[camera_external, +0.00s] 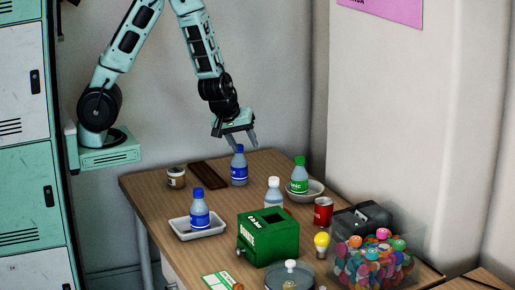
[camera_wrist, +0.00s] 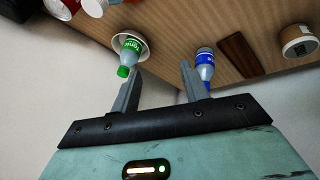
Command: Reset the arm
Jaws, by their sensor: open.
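My gripper (camera_external: 237,140) is open and empty above the back of the wooden table, and in the wrist view its two fingers (camera_wrist: 160,92) stand apart with nothing between them. A blue-capped bottle (camera_external: 239,166) stands on the table just under it. It also shows in the wrist view (camera_wrist: 204,68) beside the right finger. A green-capped bottle (camera_external: 299,175) stands in a white bowl (camera_external: 318,189) to the right, and it shows in the wrist view (camera_wrist: 130,55) near the left finger. I cannot tell whether the gripper touches the nearest bottle.
The table (camera_external: 150,184) also carries a blue-capped bottle (camera_external: 199,212) in a tray (camera_external: 178,226), a white-capped bottle (camera_external: 273,194), a green box (camera_external: 268,243), a red can (camera_external: 323,211) and a clear bin (camera_external: 396,271). A dark brown slab (camera_external: 208,173) and a small jar (camera_external: 176,178) lie at the back. Lockers (camera_external: 25,150) stand left.

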